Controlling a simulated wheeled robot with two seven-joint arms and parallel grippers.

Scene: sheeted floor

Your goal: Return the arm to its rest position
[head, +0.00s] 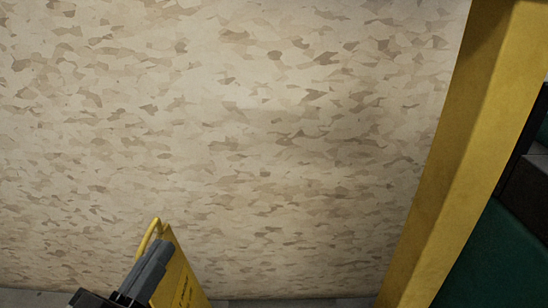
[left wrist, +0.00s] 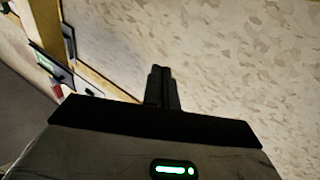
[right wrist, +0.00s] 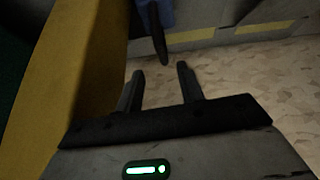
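My left gripper (head: 158,255) comes in at the bottom left of the head view, in front of a yellow panel. In the left wrist view its dark fingers (left wrist: 161,70) are close together, with nothing visible held between them. My right gripper (right wrist: 160,72) is out of the head view. In the right wrist view its two fingers stand apart, with only floor and background between them.
The yellow panel (head: 182,285) has a looped top and dark print. A yellow post (head: 450,150) runs down the right side, with dark green surfaces (head: 500,260) beyond. It also rises close left of my right gripper (right wrist: 85,70). Speckled beige floor (head: 230,130) lies clear between.

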